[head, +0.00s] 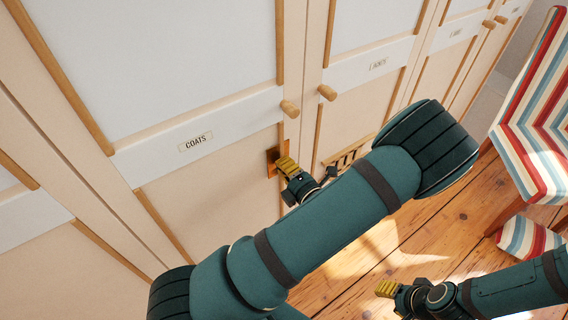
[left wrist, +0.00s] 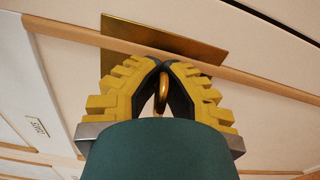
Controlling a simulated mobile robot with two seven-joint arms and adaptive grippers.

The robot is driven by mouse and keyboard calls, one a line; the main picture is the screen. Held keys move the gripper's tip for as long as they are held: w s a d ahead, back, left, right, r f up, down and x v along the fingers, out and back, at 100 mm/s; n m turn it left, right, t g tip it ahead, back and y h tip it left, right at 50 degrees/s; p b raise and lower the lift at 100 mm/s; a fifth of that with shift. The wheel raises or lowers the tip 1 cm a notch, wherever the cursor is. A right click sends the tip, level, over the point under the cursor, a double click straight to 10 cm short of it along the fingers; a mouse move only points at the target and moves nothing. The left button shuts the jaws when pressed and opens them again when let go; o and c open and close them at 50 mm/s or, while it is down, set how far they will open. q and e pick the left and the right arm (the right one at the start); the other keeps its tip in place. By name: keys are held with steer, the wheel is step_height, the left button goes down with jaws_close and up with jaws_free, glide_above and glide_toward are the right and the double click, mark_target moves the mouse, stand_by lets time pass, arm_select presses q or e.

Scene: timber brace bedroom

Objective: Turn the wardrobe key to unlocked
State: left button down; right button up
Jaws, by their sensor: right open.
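The wardrobe door marked COATS (head: 205,200) is closed. Its brass lock plate (head: 271,163) sits below the round wooden knob, and it also shows in the left wrist view (left wrist: 150,36). My left gripper (head: 285,163) is at the plate. In the left wrist view its yellow-padded fingers (left wrist: 162,68) are closed together around the brass key (left wrist: 162,94), whose rounded bow shows between them. The key's shaft and the keyhole are hidden by the fingertips. My right gripper (head: 386,289) is low over the floor, open and empty, away from the wardrobe.
Wooden knobs (head: 290,109) (head: 327,92) stick out above the lock plate. More labelled wardrobe doors (head: 378,64) continue to the right. A striped chair (head: 535,115) stands at the right.

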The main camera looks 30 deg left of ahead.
arm_select(q)
steer(key=n+p, duration=0.2)
steer(key=n, duration=0.6)
steer(key=shift+n+p, duration=0.4)
steer(key=n, duration=0.3)
steer(key=shift+n, duration=2.3)
steer(key=c, duration=1.1)
jaws_free()
